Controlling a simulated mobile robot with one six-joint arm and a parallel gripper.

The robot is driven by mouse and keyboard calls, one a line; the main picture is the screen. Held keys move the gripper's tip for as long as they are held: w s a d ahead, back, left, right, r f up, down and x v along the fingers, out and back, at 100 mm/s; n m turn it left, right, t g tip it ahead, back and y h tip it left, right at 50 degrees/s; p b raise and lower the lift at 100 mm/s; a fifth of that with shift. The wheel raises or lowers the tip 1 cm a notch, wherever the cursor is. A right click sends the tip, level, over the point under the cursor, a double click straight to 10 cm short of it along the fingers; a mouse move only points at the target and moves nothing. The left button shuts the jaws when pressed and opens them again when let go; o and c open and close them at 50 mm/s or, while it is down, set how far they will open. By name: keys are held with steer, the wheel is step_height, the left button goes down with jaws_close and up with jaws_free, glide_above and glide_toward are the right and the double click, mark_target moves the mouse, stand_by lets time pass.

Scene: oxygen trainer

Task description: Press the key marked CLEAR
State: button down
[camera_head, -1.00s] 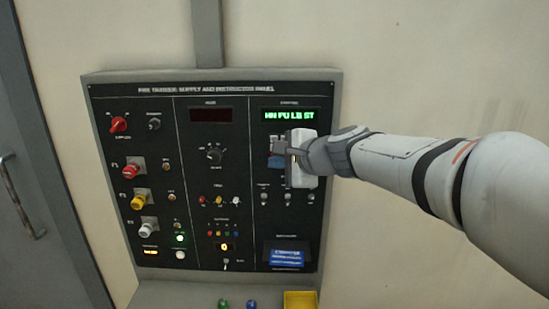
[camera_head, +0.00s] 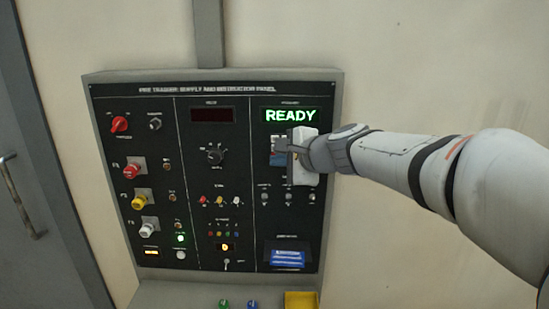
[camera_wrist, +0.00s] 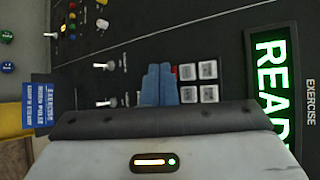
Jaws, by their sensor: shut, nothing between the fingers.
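My gripper (camera_head: 279,148) is shut and empty, its tips at the keypad in the right-hand section of the panel, below the green display. In the wrist view the shut blue fingers (camera_wrist: 160,85) stand against the left side of the keypad (camera_wrist: 198,82). Several pale square keys show beside them, and a bit of red shows at the fingertips. The key marked CLEAR cannot be picked out; the key markings are too small to read and the fingers hide part of the keypad. Contact with a key cannot be told. The display (camera_head: 291,115) reads READY in green.
The black panel (camera_head: 183,190) holds knobs, small lamps and toggle switches; two toggles (camera_wrist: 108,101) sit near my fingers. A blue card (camera_head: 288,257) is low on the right section. A yellow bin (camera_head: 300,300) is below. A door handle (camera_head: 22,195) is far left.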

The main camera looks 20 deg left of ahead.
stand_by(0.4)
steer(key=shift+s+d, duration=0.1)
steer(key=shift+s, duration=0.6)
steer(key=shift+s, duration=0.1)
steer(key=shift+s+d+b, duration=0.2)
steer(key=shift+s, duration=0.55)
steer(key=shift+s+d+b, duration=0.15)
steer(key=shift+s+d, duration=0.05)
steer(key=shift+s, duration=0.6)
steer(key=shift+s+d+b, duration=0.2)
steer(key=shift+s, duration=0.55)
